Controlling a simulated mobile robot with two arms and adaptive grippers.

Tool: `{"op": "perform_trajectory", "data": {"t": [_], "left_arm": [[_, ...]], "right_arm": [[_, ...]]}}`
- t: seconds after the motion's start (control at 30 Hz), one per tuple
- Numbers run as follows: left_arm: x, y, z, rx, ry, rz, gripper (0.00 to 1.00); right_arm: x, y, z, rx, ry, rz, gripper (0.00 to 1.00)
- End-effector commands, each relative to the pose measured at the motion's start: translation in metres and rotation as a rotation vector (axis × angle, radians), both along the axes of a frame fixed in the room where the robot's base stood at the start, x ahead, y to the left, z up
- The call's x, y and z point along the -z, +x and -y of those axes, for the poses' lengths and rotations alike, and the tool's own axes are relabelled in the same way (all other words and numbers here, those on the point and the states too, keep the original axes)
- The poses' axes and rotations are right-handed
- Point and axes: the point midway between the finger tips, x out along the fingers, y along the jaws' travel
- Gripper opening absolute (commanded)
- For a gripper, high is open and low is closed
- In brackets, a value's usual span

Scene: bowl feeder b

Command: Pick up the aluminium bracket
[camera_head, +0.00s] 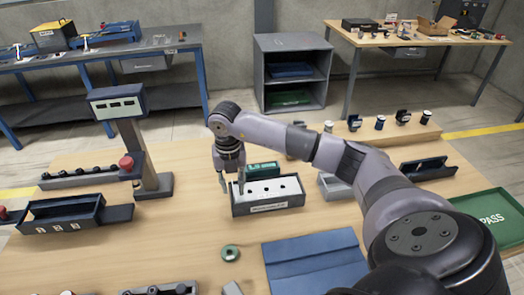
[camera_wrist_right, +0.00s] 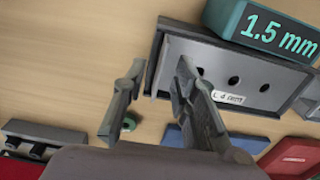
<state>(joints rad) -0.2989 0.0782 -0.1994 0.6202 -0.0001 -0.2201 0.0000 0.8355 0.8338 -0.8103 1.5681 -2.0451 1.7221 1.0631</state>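I cannot tell for certain which thing is the aluminium bracket. A small light-grey metal-looking piece (camera_head: 232,288) is cut off by the bottom edge of the head view. Another light-grey part (camera_head: 330,186) is partly hidden behind my right arm. My right gripper (camera_head: 231,186) points down at the left end of a dark box with a pale top with holes (camera_head: 268,207). The right finger overlaps the box's face (camera_wrist_right: 215,62). My left gripper is not in view.
A green "1.5 mm" block (camera_wrist_right: 265,28) stands at the box. A green roll (camera_head: 230,253) and a blue mat (camera_head: 315,262) lie nearer. A post with a display (camera_head: 118,103) stands left, and a green PASS tray (camera_head: 495,215) right. Bare wood lies left of the gripper.

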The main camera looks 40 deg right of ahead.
Motion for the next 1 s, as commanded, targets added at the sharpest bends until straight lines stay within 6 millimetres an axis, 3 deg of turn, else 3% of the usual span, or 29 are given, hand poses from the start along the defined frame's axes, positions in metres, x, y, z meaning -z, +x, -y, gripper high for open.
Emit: {"op": "perform_trajectory", "data": {"t": [0.3, 0.7, 1.0], "left_arm": [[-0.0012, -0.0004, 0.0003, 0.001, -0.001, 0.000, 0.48], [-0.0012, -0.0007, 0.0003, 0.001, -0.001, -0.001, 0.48], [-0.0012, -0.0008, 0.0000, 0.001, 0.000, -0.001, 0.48]], "right_arm": [[0.0061, 0.0000, -0.0002, -0.001, 0.001, 0.001, 0.26], [0.0057, 0.0000, 0.0000, 0.000, 0.000, 0.000, 0.00], [0.0055, 0.0000, 0.0000, 0.000, 0.000, 0.001, 0.00]]}}
